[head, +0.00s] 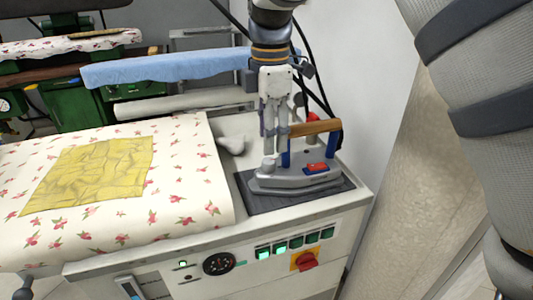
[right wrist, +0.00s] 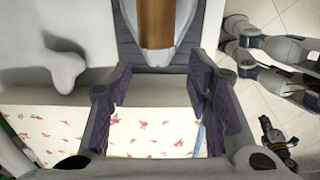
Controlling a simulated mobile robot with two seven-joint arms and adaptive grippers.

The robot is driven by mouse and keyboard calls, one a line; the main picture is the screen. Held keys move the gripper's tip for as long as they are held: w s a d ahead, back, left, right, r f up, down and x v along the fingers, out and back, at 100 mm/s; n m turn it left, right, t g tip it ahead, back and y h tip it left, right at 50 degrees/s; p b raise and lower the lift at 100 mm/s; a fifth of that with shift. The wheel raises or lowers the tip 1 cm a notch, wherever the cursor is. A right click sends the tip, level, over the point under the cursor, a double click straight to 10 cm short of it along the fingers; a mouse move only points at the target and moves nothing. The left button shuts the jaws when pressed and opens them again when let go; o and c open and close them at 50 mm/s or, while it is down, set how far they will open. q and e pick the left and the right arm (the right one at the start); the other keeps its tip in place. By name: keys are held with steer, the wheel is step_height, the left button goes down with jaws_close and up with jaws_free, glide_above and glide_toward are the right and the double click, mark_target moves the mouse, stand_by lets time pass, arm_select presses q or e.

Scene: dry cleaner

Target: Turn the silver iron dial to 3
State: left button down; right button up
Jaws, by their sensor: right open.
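The silver iron (head: 295,181) stands flat on a dark pad at the right end of the ironing table. It has a wooden handle (head: 315,127) on blue posts and a red part (head: 316,168) on its body; I cannot read any dial number. My right gripper (head: 268,155) points down, open, beside the handle's left end and over the iron's body; I cannot tell if it touches. In the right wrist view, its open fingers (right wrist: 160,88) have nothing between them, and the wooden handle (right wrist: 157,24) lies beyond them at the top. My left gripper is not in view.
The dark pad (head: 340,188) lies under the iron. The table front has a black round dial (head: 219,263), green-lit switches and a red knob (head: 306,260). A yellow cloth (head: 90,172) lies on the floral cover (head: 190,185). A wall stands close on the right.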

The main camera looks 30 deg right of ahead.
mark_target(268, 160)
step_height(268, 160, down, 6)
steer(key=shift+w+f, duration=0.1)
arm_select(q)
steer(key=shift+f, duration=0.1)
arm_select(e)
jaws_close()
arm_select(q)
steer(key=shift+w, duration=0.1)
